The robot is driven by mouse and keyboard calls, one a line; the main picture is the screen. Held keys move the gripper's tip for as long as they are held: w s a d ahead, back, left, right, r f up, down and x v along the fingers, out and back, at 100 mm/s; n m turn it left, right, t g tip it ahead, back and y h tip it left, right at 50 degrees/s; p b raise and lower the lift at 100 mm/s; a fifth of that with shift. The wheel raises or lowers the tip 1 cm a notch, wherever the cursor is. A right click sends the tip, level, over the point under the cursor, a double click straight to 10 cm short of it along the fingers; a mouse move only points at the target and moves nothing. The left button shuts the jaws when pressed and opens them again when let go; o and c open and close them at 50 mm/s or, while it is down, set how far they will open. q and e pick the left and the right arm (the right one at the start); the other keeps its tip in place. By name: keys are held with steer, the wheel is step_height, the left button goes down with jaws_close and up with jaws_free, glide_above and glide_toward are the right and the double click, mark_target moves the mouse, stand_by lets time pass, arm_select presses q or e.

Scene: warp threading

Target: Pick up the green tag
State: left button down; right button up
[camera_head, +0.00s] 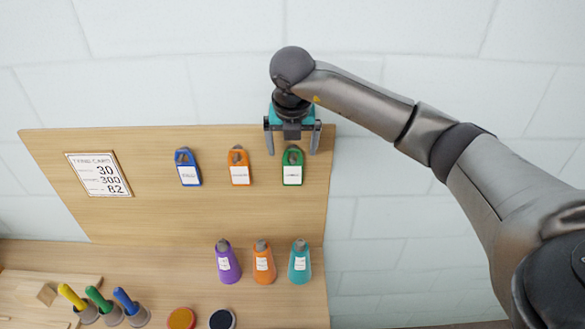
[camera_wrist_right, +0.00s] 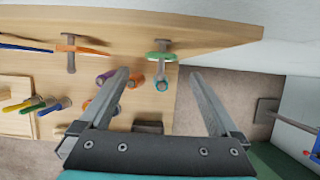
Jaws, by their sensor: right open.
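The green tag (camera_head: 292,168) hangs at the right end of a row of tags on the upright wooden board, with a white label on its face. My right gripper (camera_head: 292,147) is open just above and around the top of it in the head view. In the right wrist view the green tag (camera_wrist_right: 160,54) is seen edge-on, ahead of and between the open fingers of the right gripper (camera_wrist_right: 162,78), with nothing held. My left gripper is not in view.
An orange tag (camera_head: 239,167) and a blue tag (camera_head: 187,168) hang to the left on the board (camera_head: 150,215). A white card (camera_head: 99,174) is at its left. Purple (camera_head: 228,264), orange (camera_head: 264,264) and teal (camera_head: 300,264) cone-shaped items stand below. Coloured-handled tools (camera_head: 100,300) stand lower left.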

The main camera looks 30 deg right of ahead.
mark_target(293, 156)
steer(key=shift+x, duration=0.85)
steer(key=shift+w+d+f+p, duration=0.2)
steer(key=shift+w+f+p, duration=0.1)
steer(key=shift+f, duration=0.25)
steer(key=shift+p+x, duration=0.5)
steer(key=shift+x, duration=1.55)
steer(key=shift+r, duration=0.1)
steer(key=c, duration=1.4)
